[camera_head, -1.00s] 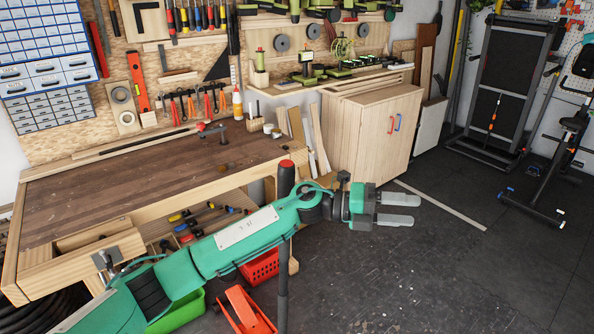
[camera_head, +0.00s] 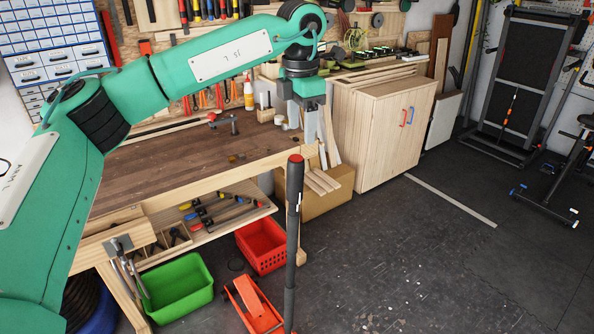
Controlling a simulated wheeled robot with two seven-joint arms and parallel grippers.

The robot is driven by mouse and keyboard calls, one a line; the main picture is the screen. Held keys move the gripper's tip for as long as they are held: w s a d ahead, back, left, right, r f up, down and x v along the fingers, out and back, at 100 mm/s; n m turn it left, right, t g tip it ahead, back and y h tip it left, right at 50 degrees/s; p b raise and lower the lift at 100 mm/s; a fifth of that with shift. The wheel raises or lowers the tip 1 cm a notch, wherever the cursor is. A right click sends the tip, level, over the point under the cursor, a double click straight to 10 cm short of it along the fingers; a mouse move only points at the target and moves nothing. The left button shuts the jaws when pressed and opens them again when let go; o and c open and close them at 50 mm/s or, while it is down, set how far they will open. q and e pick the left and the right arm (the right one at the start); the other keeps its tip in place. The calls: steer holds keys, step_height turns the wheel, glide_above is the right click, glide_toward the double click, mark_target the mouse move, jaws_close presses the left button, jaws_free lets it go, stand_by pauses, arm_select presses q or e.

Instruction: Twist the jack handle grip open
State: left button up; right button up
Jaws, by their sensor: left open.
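The orange floor jack (camera_head: 255,308) stands on the dark floor at the bottom centre, partly cut off by the picture's lower edge. Its long dark handle (camera_head: 290,270) rises nearly upright, with a thicker black grip (camera_head: 295,190) and a red top end at its upper part. My left gripper (camera_head: 302,125) points down with its grey fingers apart. In the picture it is above the grip's top, apart from it, with nothing seen between the fingers. My right gripper is not in view.
The wooden workbench (camera_head: 180,180) stands left of the handle, with clamps on its lower shelf. A green bin (camera_head: 178,290) and a red basket (camera_head: 262,247) are on the floor near the jack. A wooden cabinet (camera_head: 375,135) stands behind.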

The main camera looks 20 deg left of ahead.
mark_target(295, 173)
arm_select(q)
steer(key=shift+a+r, duration=0.4)
steer(key=shift+a, duration=0.1)
steer(key=shift+a+f, duration=0.1)
steer(key=f+p, duration=0.1)
steer(key=f, duration=0.3)
steer(key=f+p, duration=0.2)
steer(key=f, duration=0.2)
steer(key=f+p, duration=0.2)
steer(key=f, duration=0.2)
steer(key=shift+w+a+f, duration=0.2)
steer(key=shift+w+f, duration=0.1)
steer(key=shift+f, duration=0.45)
steer(key=shift+c, duration=0.5)
